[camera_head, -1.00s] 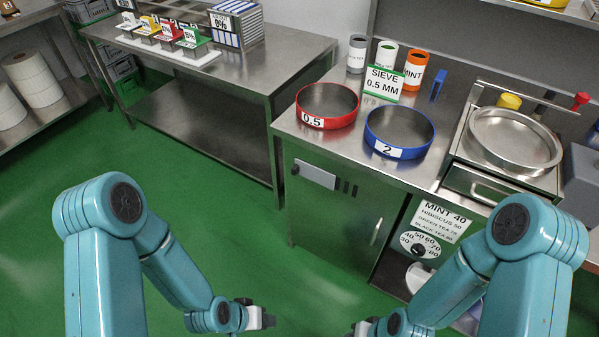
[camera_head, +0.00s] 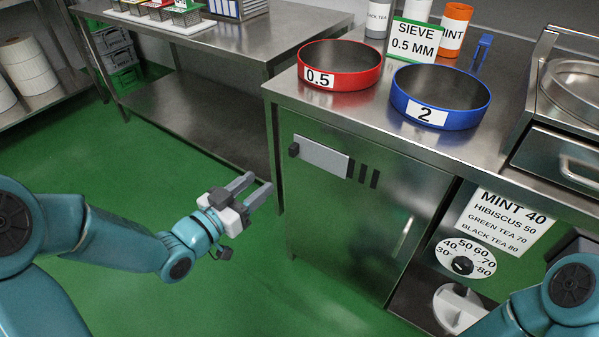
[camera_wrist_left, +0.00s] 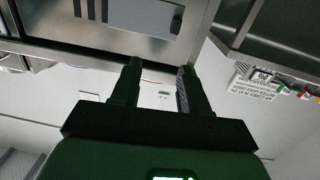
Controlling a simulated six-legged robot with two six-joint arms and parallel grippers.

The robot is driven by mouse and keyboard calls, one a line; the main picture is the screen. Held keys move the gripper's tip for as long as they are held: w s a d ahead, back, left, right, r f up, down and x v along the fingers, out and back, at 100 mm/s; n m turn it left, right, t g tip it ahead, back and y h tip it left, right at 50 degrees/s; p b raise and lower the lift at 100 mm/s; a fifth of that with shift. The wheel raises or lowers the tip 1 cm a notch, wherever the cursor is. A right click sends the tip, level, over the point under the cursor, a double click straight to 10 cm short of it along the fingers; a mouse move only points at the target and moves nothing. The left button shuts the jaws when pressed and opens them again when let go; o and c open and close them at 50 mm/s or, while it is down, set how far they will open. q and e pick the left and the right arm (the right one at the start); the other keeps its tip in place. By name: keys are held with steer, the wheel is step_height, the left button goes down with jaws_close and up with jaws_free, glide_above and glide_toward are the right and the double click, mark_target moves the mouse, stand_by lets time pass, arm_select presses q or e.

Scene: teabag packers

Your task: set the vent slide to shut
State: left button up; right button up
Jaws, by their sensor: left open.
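The vent slide is a pale grey plate (camera_head: 322,156) on the steel cabinet's front, with a dark knob (camera_head: 294,150) at its left end. Several dark vent slots (camera_head: 363,173) show uncovered just right of the plate. My left gripper (camera_head: 259,182) is open and empty, left of the plate and a little lower, apart from it. In the left wrist view the plate (camera_wrist_left: 138,14) and the slots (camera_wrist_left: 91,10) show at the top, beyond the open fingers (camera_wrist_left: 157,82).
A red sieve (camera_head: 340,80) and a blue sieve (camera_head: 440,118) stand on the counter above the cabinet. A dial (camera_head: 464,262) and a tea sign (camera_head: 505,222) are right of the cabinet. A steel table (camera_head: 190,62) stands behind at left. Green floor before the cabinet is clear.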

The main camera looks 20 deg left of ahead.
arm_select(q)
step_height(320, 180, down, 2)
steer(key=a+b, duration=0.2)
steer(key=b, duration=0.3)
glide_toward(291, 152)
steer(key=shift+t+y, duration=0.3)
steer(key=shift+t, duration=0.1)
steer(key=x, duration=0.9)
steer(key=shift+w+d+f, duration=0.15)
steer(key=shift+d+f, duration=0.1)
steer(key=shift+f, duration=0.05)
arm_select(e)
step_height(291, 152, down, 6)
steer(key=shift+w+d+f, duration=0.15)
steer(key=shift+w+d, duration=0.05)
steer(key=shift+d, duration=0.1)
arm_select(q)
jaws_close()
